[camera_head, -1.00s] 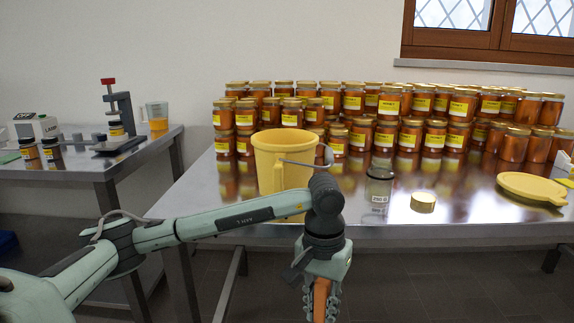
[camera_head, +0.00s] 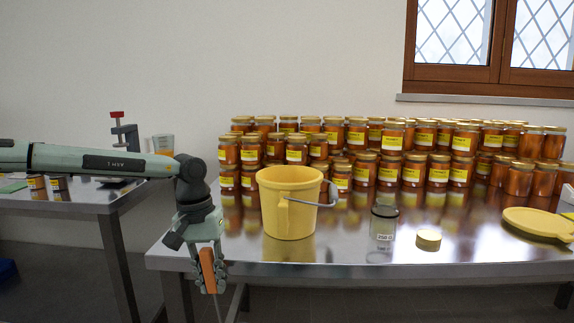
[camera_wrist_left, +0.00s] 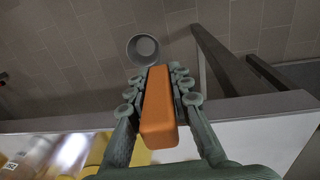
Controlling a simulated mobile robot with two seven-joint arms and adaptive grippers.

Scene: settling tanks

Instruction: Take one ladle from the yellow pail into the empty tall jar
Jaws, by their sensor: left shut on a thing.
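My left gripper (camera_head: 209,284) is shut on the orange handle (camera_head: 207,265) of a ladle. It hangs pointing down at the table's front edge, left of the pail. In the left wrist view the handle (camera_wrist_left: 158,110) lies between the fingers, and the ladle's round grey cup (camera_wrist_left: 143,50) shows over the floor. I cannot see what the cup holds. The yellow pail (camera_head: 287,210) stands upright on the steel table, its wire handle lowered to the right; its inside is hidden. The clear tall jar (camera_head: 384,224), labelled 250 g, stands to its right, open and apparently empty.
A small yellow lid (camera_head: 428,238) lies right of the jar, and a large yellow lid (camera_head: 538,222) lies at the right. Rows of filled honey jars (camera_head: 440,140) stand behind. A side table (camera_head: 85,208) is at the left. Bare tabletop (camera_head: 340,250) lies around the pail and jar.

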